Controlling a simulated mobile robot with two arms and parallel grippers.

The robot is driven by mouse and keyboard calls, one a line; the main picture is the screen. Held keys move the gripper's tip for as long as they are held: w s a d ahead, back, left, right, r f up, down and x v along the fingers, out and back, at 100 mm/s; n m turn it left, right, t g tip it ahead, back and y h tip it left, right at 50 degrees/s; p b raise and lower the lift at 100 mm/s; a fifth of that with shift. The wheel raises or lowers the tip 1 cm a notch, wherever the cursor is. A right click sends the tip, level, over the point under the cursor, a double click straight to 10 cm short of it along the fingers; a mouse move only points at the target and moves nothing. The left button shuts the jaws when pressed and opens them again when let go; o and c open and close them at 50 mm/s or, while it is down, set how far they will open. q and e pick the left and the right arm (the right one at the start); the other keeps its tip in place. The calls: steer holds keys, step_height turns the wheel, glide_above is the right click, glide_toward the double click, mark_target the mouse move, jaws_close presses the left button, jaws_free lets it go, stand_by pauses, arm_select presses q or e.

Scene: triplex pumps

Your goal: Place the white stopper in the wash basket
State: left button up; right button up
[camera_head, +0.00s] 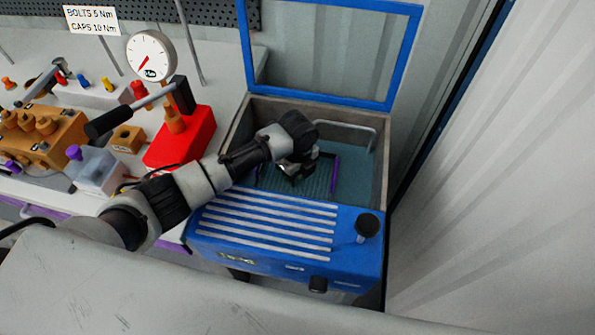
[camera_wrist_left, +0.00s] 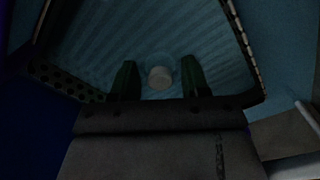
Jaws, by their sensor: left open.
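The white stopper shows in the left wrist view as a small pale round piece (camera_wrist_left: 159,77), between and just beyond the fingertips. It appears to be in or over the wash basket, but its height above the floor is hard to tell. My left gripper (camera_wrist_left: 158,80) has its two dark fingers spread, with a gap on each side of the stopper. In the head view the left gripper (camera_head: 296,170) reaches down into the open blue-fronted washer, over the wash basket with its purple edge (camera_head: 335,172). The stopper is hidden there. My right gripper is out of view.
The washer's blue-framed lid (camera_head: 333,100) stands open behind the tub. Its slatted blue front (camera_head: 265,222) has a black knob (camera_head: 367,225). Left of it are a red block (camera_head: 182,140), a pressure gauge (camera_head: 151,56) and orange pump parts (camera_head: 45,140). A wall stands close on the right.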

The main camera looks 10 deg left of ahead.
arm_select(q)
step_height(320, 180, up, 12)
steer(key=shift+r, duration=0.2)
stand_by(0.7)
